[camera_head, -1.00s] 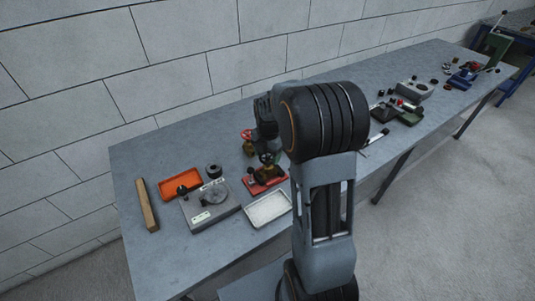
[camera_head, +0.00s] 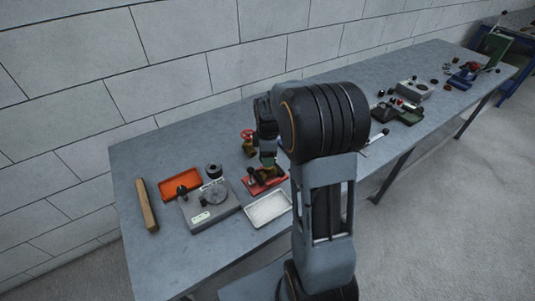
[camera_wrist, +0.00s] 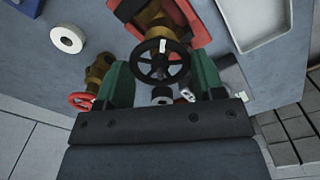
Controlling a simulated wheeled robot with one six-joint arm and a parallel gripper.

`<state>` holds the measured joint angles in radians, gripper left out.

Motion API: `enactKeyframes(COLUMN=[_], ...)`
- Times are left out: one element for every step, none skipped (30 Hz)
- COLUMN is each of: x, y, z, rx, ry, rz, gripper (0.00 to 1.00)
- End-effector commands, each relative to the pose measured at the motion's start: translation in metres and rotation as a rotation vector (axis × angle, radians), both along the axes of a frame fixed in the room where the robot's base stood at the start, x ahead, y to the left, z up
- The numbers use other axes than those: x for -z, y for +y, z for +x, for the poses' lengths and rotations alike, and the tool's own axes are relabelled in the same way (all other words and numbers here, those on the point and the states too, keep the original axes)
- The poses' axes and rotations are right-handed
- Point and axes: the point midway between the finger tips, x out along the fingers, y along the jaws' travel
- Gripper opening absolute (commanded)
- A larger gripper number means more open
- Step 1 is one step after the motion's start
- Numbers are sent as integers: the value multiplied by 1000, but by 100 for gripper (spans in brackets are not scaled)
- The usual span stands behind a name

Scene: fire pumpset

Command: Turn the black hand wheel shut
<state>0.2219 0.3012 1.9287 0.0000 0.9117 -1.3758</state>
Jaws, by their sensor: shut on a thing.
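The black hand wheel (camera_wrist: 157,66) sits on a brass valve (camera_wrist: 153,22), which stands on a red base (camera_wrist: 192,22). A small white mark shows near the wheel's far rim. My gripper (camera_wrist: 161,70) has its two green fingers on opposite sides of the wheel and is shut on it. In the head view my gripper (camera_head: 267,160) is low over the red base (camera_head: 266,182) and hides the wheel there.
A second brass valve with a red hand wheel (camera_head: 247,135) stands close behind; its red wheel also shows in the wrist view (camera_wrist: 80,100). A white tray (camera_head: 284,220), an orange tray (camera_head: 168,194), a grey fixture (camera_head: 190,222) and a wooden bar (camera_head: 147,212) are nearby.

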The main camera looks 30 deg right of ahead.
Motion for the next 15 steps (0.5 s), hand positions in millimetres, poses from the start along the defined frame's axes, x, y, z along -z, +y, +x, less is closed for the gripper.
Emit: enactKeyframes(x=[0, 0, 0, 0, 0, 0, 0, -1, -1, -1, -1, -1, -1, -1, -1], y=[0, 0, 0, 0, 0, 0, 0, 0, 0, 0, 0, 0, 0, 0, 0], z=[0, 0, 0, 0, 0, 0, 0, 0, 0, 0, 0, 0, 0, 0, 0], rx=[45, 73, 111, 140, 168, 206, 235, 263, 301, 330, 358, 396, 425, 453, 491], ry=[-1, -1, -1, -1, -1, -1, -1, -1, -1, -1, -1, -1, -1, -1, -1], rz=[0, 0, 0, 0, 0, 0, 0, 0, 0, 0, 0, 0, 0, 0, 0], gripper=[38, 38, 38, 38, 38, 38, 38, 38, 38, 38, 38, 38, 38, 38, 38])
